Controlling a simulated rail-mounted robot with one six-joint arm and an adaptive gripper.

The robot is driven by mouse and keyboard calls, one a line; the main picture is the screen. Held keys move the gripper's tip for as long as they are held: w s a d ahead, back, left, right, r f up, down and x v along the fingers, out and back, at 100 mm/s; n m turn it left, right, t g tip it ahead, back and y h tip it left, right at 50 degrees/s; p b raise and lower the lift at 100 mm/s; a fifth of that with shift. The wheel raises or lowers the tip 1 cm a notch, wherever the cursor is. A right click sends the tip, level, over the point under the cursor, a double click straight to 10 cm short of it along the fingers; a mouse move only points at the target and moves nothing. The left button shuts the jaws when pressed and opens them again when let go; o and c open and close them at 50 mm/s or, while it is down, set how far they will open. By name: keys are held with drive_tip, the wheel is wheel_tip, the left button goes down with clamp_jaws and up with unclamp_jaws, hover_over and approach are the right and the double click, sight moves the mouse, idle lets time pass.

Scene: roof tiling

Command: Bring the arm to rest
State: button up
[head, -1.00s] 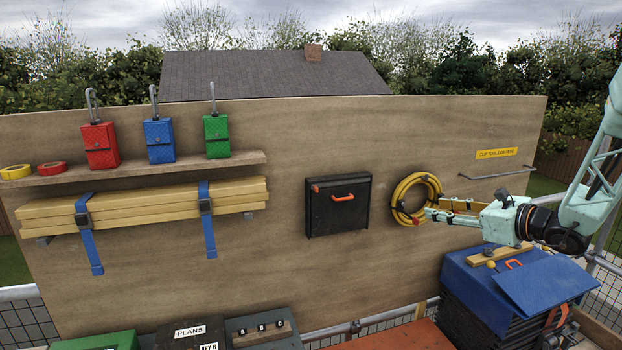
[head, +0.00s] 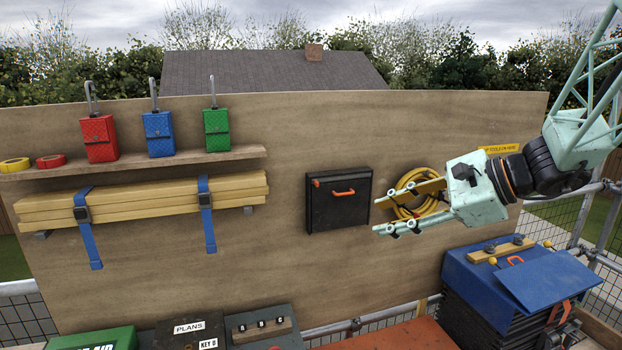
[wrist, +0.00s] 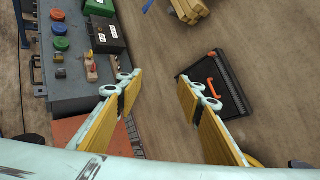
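My gripper (head: 392,208) is in front of the plywood board at the right, pointing left, just right of the black case with the orange handle. Its two fingers are spread apart with nothing between them. In the wrist view my gripper (wrist: 155,90) also shows open and empty, its yellow-padded fingers wide apart. My arm reaches in from the upper right. The gripper partly hides the coiled yellow hose on the board.
The black case (head: 338,214) and yellow hose (head: 432,177) hang on the board (head: 290,125). A blue box (head: 530,280) stands below my arm. Red, blue and green pouches (head: 158,138) stand on the left shelf. Strapped timber (head: 140,205) lies beneath. A grey control panel (wrist: 75,75) shows in the wrist view.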

drive_tip(key=s+a+f+n+g+h+b, duration=0.1)
drive_tip(key=s+a+n+g+h, duration=0.3)
drive_tip(key=s, duration=0.8)
drive_tip(key=s+a+n+b, duration=0.15)
drive_tip(key=s+n, duration=0.35)
drive_tip(key=s, duration=0.6)
drive_tip(key=s+d+f+n+h, duration=0.1)
drive_tip(key=s+d+n+h, duration=0.2)
drive_tip(key=s, duration=0.5)
drive_tip(key=s+d+f+n+t+h+b, duration=0.1)
drive_tip(key=s+d+n+h, duration=0.1)
drive_tip(key=s+d+n, duration=0.3)
drive_tip(key=shift+s+d+n+t+h, duration=0.3)
drive_tip(key=shift+s+d+h, duration=0.15)
drive_tip(key=shift+s, duration=1.45)
